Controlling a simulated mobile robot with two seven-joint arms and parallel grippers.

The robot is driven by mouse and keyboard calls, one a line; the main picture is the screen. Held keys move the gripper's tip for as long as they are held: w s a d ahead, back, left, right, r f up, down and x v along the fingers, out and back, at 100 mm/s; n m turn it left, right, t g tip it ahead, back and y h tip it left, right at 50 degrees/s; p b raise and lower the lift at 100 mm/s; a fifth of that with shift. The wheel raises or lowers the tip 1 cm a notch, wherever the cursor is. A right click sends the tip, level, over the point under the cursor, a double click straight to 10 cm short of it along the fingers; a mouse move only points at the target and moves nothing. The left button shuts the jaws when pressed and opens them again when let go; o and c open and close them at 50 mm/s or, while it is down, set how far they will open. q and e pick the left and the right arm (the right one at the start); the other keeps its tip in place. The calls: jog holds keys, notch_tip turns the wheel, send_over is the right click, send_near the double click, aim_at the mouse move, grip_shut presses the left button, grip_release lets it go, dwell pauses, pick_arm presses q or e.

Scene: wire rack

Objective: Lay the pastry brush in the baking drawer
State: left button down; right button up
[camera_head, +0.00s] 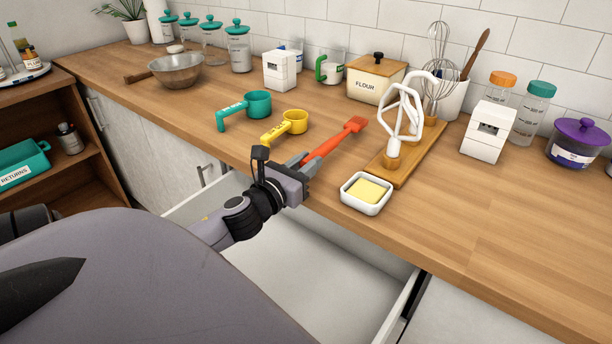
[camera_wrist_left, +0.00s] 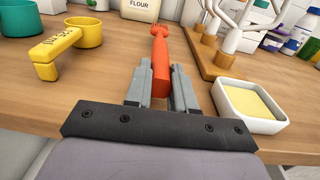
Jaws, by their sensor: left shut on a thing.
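The pastry brush (camera_head: 335,138) is red-orange, with its bristle end pointing to the back right over the counter. My left gripper (camera_head: 305,163) is shut on the handle end of the brush, at the counter's front edge. In the left wrist view the brush (camera_wrist_left: 161,65) runs away from between the fingers (camera_wrist_left: 160,92). I cannot tell whether the brush touches the counter. The baking drawer (camera_head: 300,262) is pulled open below the counter edge, with a white, empty-looking inside. Part of it is hidden by my arm. My right gripper is not in view.
A butter dish (camera_head: 366,193) stands right of the gripper. A yellow cup (camera_head: 285,126) and a teal cup (camera_head: 246,109) lie to the left. A wooden board (camera_head: 408,155) with white beaters (camera_head: 402,112) stands behind the dish. The counter's front right is clear.

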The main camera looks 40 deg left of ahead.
pick_arm(q)
jog(key=shift+f, duration=1.25)
jog(key=shift+f, duration=0.15)
jog(key=c, duration=1)
grip_release()
jog(key=shift+o, duration=0.2)
jog(key=shift+f, duration=0.1)
jog(key=s+d+b, duration=0.1)
jog(key=s, duration=0.5)
jog(key=shift+o, duration=0.5)
jog(key=shift+s, duration=0.5)
